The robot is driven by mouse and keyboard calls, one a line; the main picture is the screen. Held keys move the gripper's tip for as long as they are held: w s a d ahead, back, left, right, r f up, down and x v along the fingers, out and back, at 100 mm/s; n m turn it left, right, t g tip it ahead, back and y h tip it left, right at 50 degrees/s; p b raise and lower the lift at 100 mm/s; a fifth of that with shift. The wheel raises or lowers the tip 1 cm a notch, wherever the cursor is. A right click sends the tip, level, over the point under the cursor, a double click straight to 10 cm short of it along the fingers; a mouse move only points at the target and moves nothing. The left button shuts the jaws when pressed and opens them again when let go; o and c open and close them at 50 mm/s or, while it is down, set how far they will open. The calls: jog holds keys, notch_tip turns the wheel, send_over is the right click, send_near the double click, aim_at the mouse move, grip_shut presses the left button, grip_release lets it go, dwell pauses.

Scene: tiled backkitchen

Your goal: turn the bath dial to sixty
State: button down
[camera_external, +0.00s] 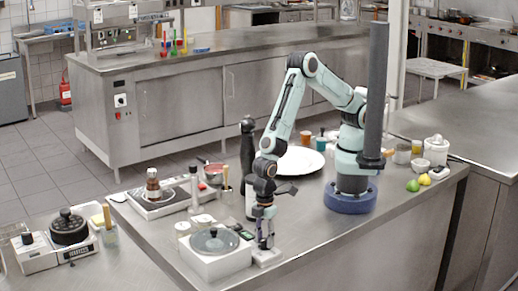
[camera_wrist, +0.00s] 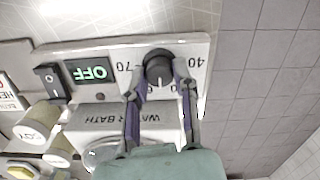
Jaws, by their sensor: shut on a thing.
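The water bath (camera_external: 205,264) is a white box with a round glass lid, near the counter's front edge. Its control panel (camera_wrist: 110,50) appears upside down in the wrist view, with a green display (camera_wrist: 90,72) reading OFF and a black rocker switch (camera_wrist: 50,80). The black round dial (camera_wrist: 158,68) has 70 at its left and 40 at its right; other numerals are partly hidden by my fingers. My gripper (camera_wrist: 161,72) is shut on the dial, one finger each side. It also points down at the panel in the external view (camera_external: 265,244). I cannot read the dial's pointer clearly.
A tall black mill (camera_external: 248,165) stands close behind my gripper. A white plate (camera_external: 300,160) lies behind. A lime (camera_external: 412,185) and small containers sit right of my base. The front-right counter is clear.

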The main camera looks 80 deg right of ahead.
aim_at(264, 240)
jog(key=m, duration=0.5)
jog(key=shift+m, duration=0.4)
dwell(0.4)
jog(key=c, duration=0.9)
grip_release()
jog(key=shift+o, duration=0.2)
notch_tip(264, 240, up, 12)
